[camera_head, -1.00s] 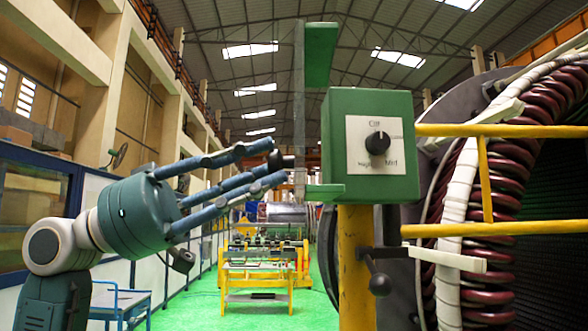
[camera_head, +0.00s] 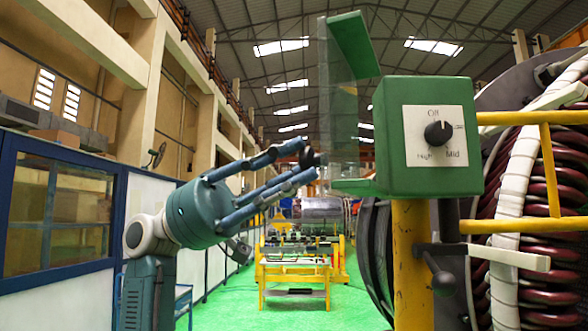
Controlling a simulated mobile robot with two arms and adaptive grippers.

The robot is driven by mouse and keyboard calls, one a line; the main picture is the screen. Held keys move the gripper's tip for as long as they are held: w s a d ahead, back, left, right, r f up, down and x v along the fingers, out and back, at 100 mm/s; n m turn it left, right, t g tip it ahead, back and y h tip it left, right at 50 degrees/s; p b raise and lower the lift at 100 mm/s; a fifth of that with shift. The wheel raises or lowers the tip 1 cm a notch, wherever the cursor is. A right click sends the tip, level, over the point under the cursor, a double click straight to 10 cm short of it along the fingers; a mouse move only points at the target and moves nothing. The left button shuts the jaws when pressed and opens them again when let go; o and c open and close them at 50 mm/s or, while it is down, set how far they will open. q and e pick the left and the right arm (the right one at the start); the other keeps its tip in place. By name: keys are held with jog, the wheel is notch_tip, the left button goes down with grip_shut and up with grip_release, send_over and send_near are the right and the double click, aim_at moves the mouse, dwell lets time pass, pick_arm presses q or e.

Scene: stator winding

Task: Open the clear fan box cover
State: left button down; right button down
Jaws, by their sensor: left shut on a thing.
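The green fan box (camera_head: 470,178) stands on a yellow post, with a dial (camera_head: 438,132) marked Off, High and Mid on its front. The clear cover (camera_head: 340,105) is a see-through upright panel to the left of the box, with a green piece (camera_head: 354,44) at its top. A small dark knob (camera_head: 310,157) is at the cover's left side. My left gripper (camera_head: 302,162) reaches from the left, its blue fingers shut on this knob. The exact finger contact is hard to see. My right gripper is not in view.
A large machine with dark red coils (camera_head: 545,180) stands close at the right, with yellow rails (camera_head: 520,226) in front. A lever with a black ball (camera_head: 444,283) sticks out below the box. A yellow work stand (camera_head: 293,275) is farther back on green floor.

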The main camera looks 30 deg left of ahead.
pick_arm(q)
jog(key=c, duration=1.7)
grip_release()
jog(key=shift+s+a+r, duration=0.1)
jog(key=shift+s+r, duration=0.05)
jog(key=shift+r, duration=0.15)
jog(key=o, duration=0.3)
jog(key=shift+s+d, duration=0.1)
jog(key=shift+d, duration=0.3)
jog(key=shift+a+f, duration=0.2)
jog(key=v, duration=1.1)
jog(key=shift+s+a+f, duration=0.1)
jog(key=shift+a, duration=0.2)
